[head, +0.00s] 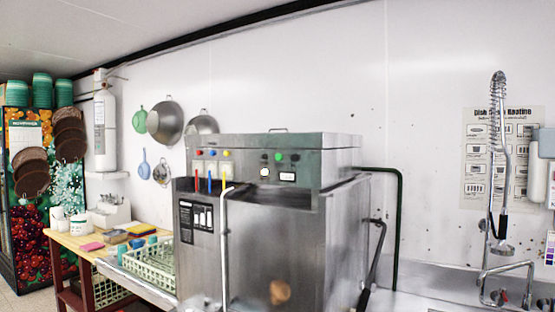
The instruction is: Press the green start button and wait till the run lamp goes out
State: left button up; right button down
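The steel dishwasher (272,245) stands in the middle of the head view. The green start button (278,157) is on the upper control panel, on the side facing me. A round white disc with a dark rim (264,172) sits just below it to the left; it looks bright, but I cannot tell whether it is a lit run lamp or a dial. A small white display or label (287,177) is to its right. A dark round knob or button (295,157) is right of the green button. Neither of my grippers shows, and nothing touches the button.
A wooden table (90,242) with sponges and tubs stands at the left, beside a pale dish rack (150,262). A sink with a spray hose (500,160) is at the right. A lever handle (375,255) sticks out on the dishwasher's right side. The panel's front is unobstructed.

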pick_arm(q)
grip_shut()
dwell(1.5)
